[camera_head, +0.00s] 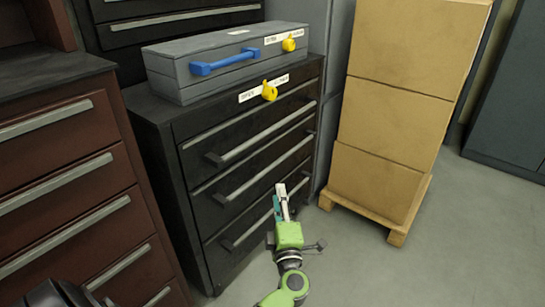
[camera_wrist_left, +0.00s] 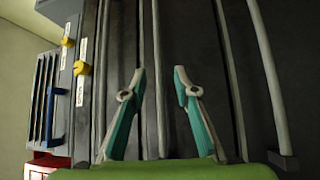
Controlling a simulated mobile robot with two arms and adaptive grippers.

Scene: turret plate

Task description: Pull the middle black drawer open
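The black cabinet (camera_head: 155,150) has three stacked drawers with long bar handles. All three look shut. The middle black drawer's handle (camera_head: 262,168) runs across its front, above the bottom drawer's handle (camera_head: 262,216). My left gripper (camera_head: 281,196) is in front of the cabinet's right part, about level with the lower drawers. In the left wrist view, my left gripper (camera_wrist_left: 160,72) is open and empty, its two teal fingers spread apart toward the drawer fronts. Bars run upright in that turned view, one behind the gap. I cannot tell which drawer it belongs to. My right gripper is not in view.
Stacked cardboard boxes (camera_head: 400,90) stand on a wooden pallet (camera_head: 398,237) to the right. A brown drawer unit (camera_head: 65,150) is at the left. The floor at the lower right is clear.

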